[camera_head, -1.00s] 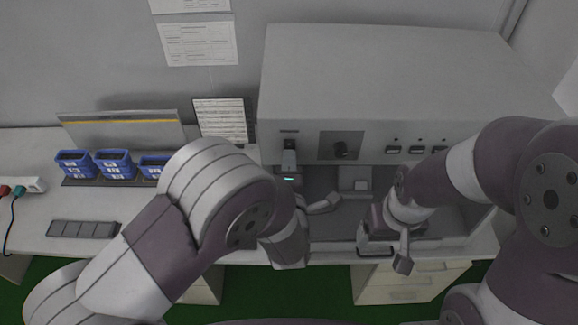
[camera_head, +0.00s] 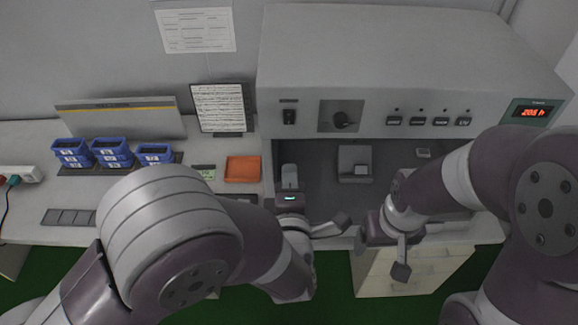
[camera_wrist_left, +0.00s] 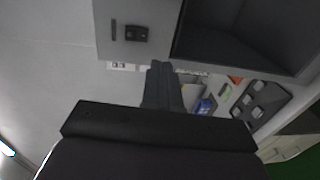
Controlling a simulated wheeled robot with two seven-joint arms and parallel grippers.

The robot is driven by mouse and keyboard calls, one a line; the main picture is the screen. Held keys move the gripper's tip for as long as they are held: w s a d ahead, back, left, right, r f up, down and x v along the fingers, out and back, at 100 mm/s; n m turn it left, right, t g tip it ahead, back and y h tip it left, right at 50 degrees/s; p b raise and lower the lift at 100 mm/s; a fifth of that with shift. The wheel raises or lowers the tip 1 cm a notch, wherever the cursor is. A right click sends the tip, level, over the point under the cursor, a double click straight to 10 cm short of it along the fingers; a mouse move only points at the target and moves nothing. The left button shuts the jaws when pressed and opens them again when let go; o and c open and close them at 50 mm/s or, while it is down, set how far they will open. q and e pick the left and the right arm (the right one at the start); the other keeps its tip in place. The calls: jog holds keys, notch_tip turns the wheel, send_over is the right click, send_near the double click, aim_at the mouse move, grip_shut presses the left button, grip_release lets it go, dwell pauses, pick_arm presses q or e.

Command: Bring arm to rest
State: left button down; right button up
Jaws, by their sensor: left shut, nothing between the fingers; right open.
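My left gripper (camera_head: 289,180) is shut with nothing in it. It points away from me at the left side of the test machine's opening, just below the black rocker switch; I cannot tell whether it is inside.
The large grey test machine (camera_head: 400,60) fills the back right, with a red display (camera_head: 533,112). A small grey fixture (camera_head: 355,163) stands inside it. An orange tray (camera_head: 243,169), blue bins (camera_head: 112,152), a power strip (camera_head: 20,175) and a framed sheet (camera_head: 218,107) are left.

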pick_arm(q)
jog(key=s+d+f+m+g+h+b, duration=0.2)
jog(key=s+d+f+m+g+h, duration=0.25)
jog(key=s+f+m+g, duration=0.75)
jog(key=a+f+m+g+y+b, duration=0.1)
jog(key=a+m+y+b, duration=0.1)
jog(key=a, duration=0.9)
jog(key=a+f+m+g+y+b, duration=0.1)
jog(key=a+m, duration=0.3)
jog(key=a, duration=0.8)
jog(key=shift+w+a+f+g+y+b, duration=0.2)
jog(key=shift+a+f+g+y+b, duration=0.1)
jog(key=shift+g+y+b, duration=0.55)
pick_arm(e)
notch_tip(320, 180, down, 7)
jog(key=s, duration=0.1)
